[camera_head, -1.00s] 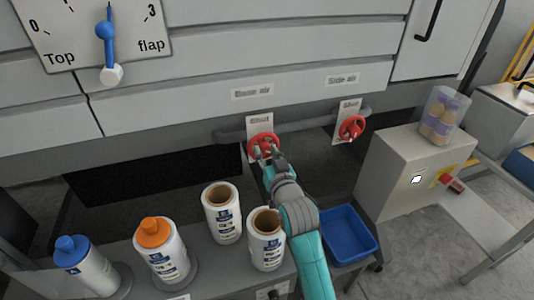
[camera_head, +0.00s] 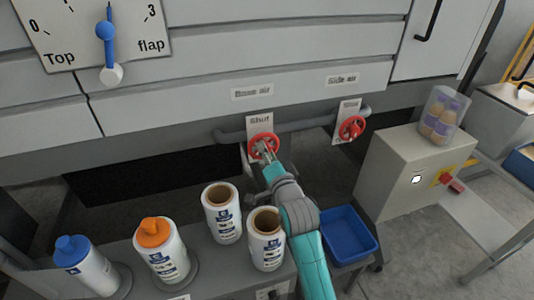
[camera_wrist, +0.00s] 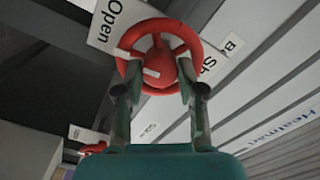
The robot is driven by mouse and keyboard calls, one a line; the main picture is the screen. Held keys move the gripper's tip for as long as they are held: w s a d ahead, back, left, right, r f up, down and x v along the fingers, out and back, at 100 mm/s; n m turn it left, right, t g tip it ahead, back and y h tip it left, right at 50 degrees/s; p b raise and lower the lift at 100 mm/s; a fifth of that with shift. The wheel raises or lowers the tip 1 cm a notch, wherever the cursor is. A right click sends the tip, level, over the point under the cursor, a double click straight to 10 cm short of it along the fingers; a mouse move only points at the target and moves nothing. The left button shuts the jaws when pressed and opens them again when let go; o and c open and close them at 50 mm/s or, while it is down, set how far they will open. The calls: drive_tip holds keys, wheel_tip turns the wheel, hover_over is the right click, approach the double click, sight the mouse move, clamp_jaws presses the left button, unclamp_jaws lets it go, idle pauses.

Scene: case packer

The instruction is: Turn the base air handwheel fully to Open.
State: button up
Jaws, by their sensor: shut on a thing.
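The base air handwheel (camera_head: 263,136) is red and sits on a pipe below the "Base air" label (camera_head: 252,92). It also shows large in the wrist view (camera_wrist: 160,26). My gripper (camera_head: 264,149) is at the wheel, its fingers shut on it from both sides in the wrist view (camera_wrist: 160,78). A white plate behind the wheel reads "Shut" (camera_head: 259,121) in the head view. In the wrist view, "Open" (camera_wrist: 113,14) is at the upper left and part of "Shut" at the right. A white mark (camera_wrist: 151,72) shows on the wheel's lower part.
A second red handwheel (camera_head: 352,128), under "Side air", is to the right. Below stand film rolls (camera_head: 222,220), an orange-capped bottle (camera_head: 160,255) and a blue-capped bottle (camera_head: 85,270). A blue bin (camera_head: 349,240) and a grey box (camera_head: 400,175) are at the right.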

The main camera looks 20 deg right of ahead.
drive_tip(key=shift+m, duration=0.6)
drive_tip(key=o, duration=1.1)
drive_tip(key=shift+o, duration=0.2)
drive_tip(key=s, duration=1.2)
